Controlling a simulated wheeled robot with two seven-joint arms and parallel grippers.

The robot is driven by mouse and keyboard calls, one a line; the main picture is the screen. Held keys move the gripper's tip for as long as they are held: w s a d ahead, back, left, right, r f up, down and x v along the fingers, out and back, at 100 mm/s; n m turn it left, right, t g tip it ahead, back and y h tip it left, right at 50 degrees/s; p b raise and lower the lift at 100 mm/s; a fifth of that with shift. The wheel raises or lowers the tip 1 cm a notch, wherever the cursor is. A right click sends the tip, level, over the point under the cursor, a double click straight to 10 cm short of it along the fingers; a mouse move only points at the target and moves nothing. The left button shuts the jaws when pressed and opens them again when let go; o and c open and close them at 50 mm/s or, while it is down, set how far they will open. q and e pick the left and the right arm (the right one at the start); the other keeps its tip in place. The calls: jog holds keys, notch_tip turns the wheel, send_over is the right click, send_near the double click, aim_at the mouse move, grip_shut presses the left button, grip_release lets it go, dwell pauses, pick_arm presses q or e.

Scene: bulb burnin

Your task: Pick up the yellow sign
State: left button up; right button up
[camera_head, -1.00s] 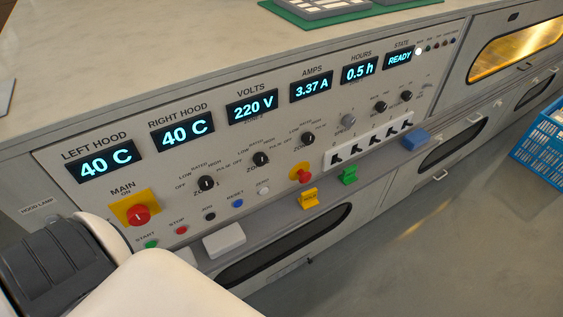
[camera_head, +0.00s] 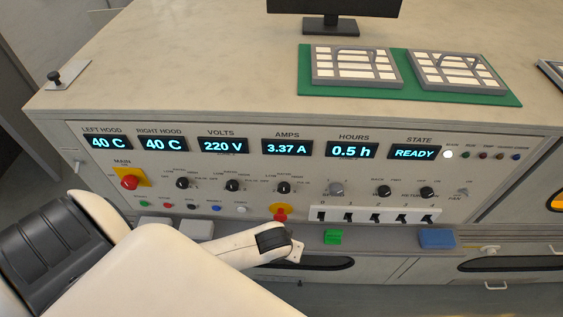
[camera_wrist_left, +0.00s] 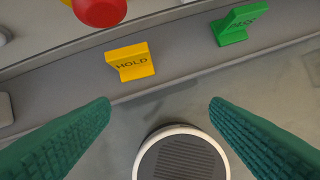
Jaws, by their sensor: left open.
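The yellow sign (camera_wrist_left: 130,63), marked HOLD, stands on the grey ledge in the left wrist view. In the head view it is not visible; my left arm covers that part of the ledge. My left gripper (camera_wrist_left: 160,104) is open and empty, its green-padded fingers apart. The sign lies ahead of the fingertips, slightly left of the middle between them, and is not touched. In the head view my left arm reaches to the panel's ledge, and its fingers cannot be made out there. My right gripper is not in view.
A green sign (camera_wrist_left: 234,25) stands right of the yellow one, also in the head view (camera_head: 333,237). A red stop knob (camera_wrist_left: 100,8) juts out above left. A blue block (camera_head: 437,239) sits farther right on the ledge.

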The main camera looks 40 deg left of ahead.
pick_arm(q)
notch_tip(320, 180, up, 4)
jog(key=w+a+n+y+p, duration=0.1)
jog(key=a+n, duration=0.2)
jog(key=x, duration=0.6)
jog(key=shift+w, duration=0.2)
jog(key=shift+w+a+f+p, duration=0.1)
jog(key=shift+w+f+p, duration=0.1)
jog(key=shift+f+p, duration=0.15)
jog(key=shift+x, duration=2.35)
jog(key=shift+r, duration=0.1)
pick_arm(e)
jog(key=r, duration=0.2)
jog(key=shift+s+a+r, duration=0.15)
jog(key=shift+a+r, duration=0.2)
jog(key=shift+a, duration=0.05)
pick_arm(q)
jog(key=shift+c, duration=0.5)
jog(key=c, duration=1)
jog(key=shift+o, duration=0.2)
